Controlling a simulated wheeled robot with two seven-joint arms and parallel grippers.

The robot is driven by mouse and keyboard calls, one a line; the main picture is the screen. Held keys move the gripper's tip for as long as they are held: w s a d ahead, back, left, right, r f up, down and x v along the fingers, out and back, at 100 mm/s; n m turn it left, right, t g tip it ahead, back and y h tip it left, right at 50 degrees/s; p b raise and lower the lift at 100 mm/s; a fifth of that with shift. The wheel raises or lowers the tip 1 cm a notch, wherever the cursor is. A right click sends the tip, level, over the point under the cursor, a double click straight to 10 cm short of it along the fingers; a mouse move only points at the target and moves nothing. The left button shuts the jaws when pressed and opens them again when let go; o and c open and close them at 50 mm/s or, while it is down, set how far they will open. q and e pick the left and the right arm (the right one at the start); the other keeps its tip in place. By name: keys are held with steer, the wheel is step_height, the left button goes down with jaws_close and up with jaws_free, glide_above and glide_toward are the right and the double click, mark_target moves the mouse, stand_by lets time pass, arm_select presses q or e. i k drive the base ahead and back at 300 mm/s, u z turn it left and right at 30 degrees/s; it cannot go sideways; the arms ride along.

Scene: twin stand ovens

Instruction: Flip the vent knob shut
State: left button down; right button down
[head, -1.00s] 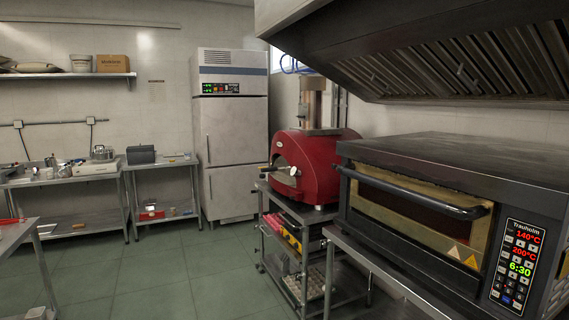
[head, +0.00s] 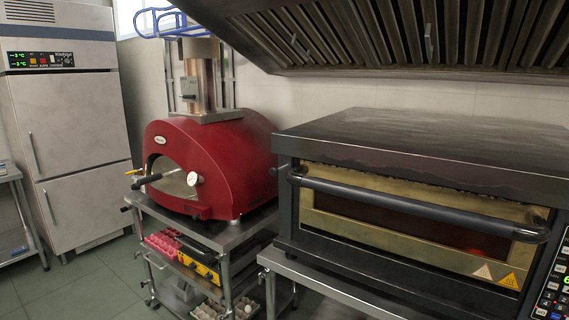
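The red dome oven (head: 228,150) stands on a metal stand left of the middle in the head view. A metal flue (head: 207,85) rises from its top. A small grey fitting with a dark handle (head: 188,97) sits on the front of the flue and looks like the vent knob. Its exact setting is too small to tell. Neither of my grippers is in view.
A black deck oven (head: 420,205) with a long bar handle fills the right side. The exhaust hood (head: 420,35) overhangs it. The red oven's stand (head: 235,240) holds egg trays and boxes on lower shelves. A tall fridge (head: 70,140) stands left. Green floor (head: 85,290) is clear at lower left.

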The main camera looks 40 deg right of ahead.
mark_target(273, 172)
steer(key=z, duration=0.95)
steer(key=i, duration=0.95)
steer(key=z, duration=0.85)
